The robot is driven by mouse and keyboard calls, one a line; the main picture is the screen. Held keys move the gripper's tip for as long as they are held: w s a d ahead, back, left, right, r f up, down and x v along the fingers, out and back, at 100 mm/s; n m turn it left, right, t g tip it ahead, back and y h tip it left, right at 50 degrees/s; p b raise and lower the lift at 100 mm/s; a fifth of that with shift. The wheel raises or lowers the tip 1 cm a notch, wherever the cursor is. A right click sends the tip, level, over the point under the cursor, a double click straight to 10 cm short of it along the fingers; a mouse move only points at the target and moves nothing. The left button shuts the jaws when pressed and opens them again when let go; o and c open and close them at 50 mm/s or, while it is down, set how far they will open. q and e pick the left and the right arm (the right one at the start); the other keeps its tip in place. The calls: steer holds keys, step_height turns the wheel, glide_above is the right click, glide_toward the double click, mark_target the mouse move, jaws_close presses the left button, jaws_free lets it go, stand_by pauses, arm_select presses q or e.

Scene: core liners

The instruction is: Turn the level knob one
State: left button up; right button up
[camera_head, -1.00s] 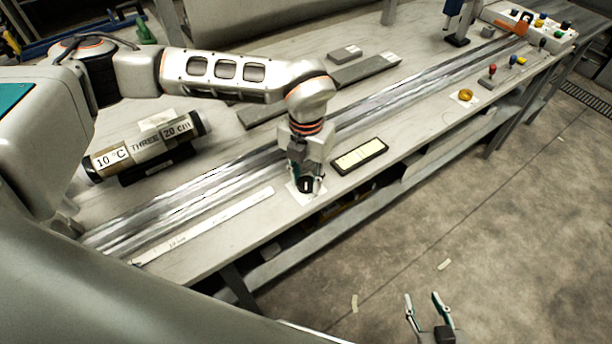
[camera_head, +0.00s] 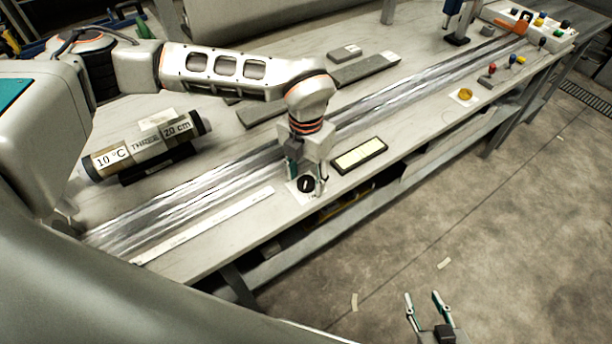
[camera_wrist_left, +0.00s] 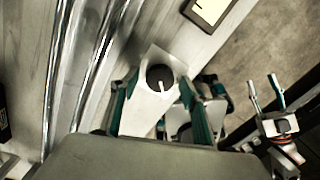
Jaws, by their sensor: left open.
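The level knob (camera_head: 305,184) is a round black dial with a white pointer mark, on a small white plate near the front edge of the bench. It also shows in the left wrist view (camera_wrist_left: 158,73), where its pointer runs from the middle toward the bottom. My left gripper (camera_head: 306,178) is open above the knob, with its fingers apart on either side. I cannot tell whether a finger touches it. My right gripper (camera_head: 426,299) is open and empty, over the floor at the lower right, away from the bench.
A dark-framed panel with pale yellow labels (camera_head: 359,155) lies right of the knob. A white strip (camera_head: 205,226) lies to the left. Metal rails run behind. A labelled cylinder (camera_head: 145,147) rests on a cradle at the left. A yellow knob (camera_head: 466,94) sits farther right.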

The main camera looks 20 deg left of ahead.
mark_target(306, 182)
arm_select(q)
step_height(306, 182, up, 12)
stand_by(0.4)
steer(key=shift+s+f, duration=0.1)
stand_by(0.4)
